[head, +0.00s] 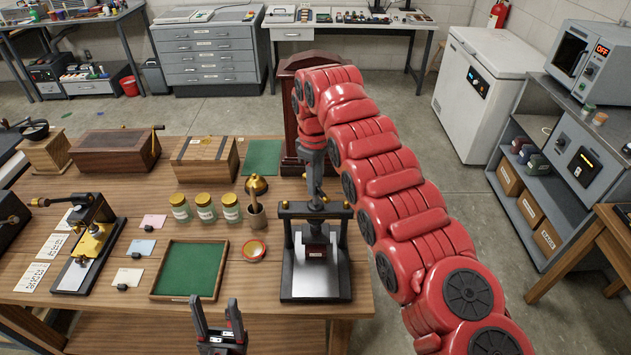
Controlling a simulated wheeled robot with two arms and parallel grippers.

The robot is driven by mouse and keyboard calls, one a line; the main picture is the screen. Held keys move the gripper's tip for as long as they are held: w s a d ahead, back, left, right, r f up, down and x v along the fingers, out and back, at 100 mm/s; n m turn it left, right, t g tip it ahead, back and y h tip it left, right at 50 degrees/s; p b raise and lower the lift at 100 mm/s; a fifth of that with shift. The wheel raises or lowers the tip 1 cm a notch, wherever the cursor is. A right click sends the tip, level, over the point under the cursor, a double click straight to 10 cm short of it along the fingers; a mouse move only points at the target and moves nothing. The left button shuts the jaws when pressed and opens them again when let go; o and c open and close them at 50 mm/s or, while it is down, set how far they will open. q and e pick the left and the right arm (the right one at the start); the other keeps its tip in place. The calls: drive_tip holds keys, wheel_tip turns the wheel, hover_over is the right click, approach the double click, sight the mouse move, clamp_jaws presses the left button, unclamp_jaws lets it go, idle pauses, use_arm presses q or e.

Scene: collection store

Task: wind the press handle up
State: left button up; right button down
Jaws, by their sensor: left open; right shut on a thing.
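The press (317,280) stands at the front right of the wooden bench, with a dark frame, a pale base plate and a small dark block under its crossbar. Its handle (324,200) is at the top of the screw, mostly hidden by my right gripper. My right gripper (317,192) points down from the red arm and is shut on the handle. My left gripper (216,314) is at the bottom of the view, in front of the bench's front edge and left of the press. It is open, with nothing between its fingers.
A black-and-gold press (88,243) is at far left.

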drive_tip(key=n, duration=0.5)
drive_tip(key=shift+r+n, duration=0.1)
drive_tip(key=shift+n, duration=0.2)
drive_tip(key=n, duration=0.5)
drive_tip(key=shift+n, duration=0.3)
drive_tip(key=c, duration=0.7)
unclamp_jaws()
drive_tip(key=shift+o, duration=0.2)
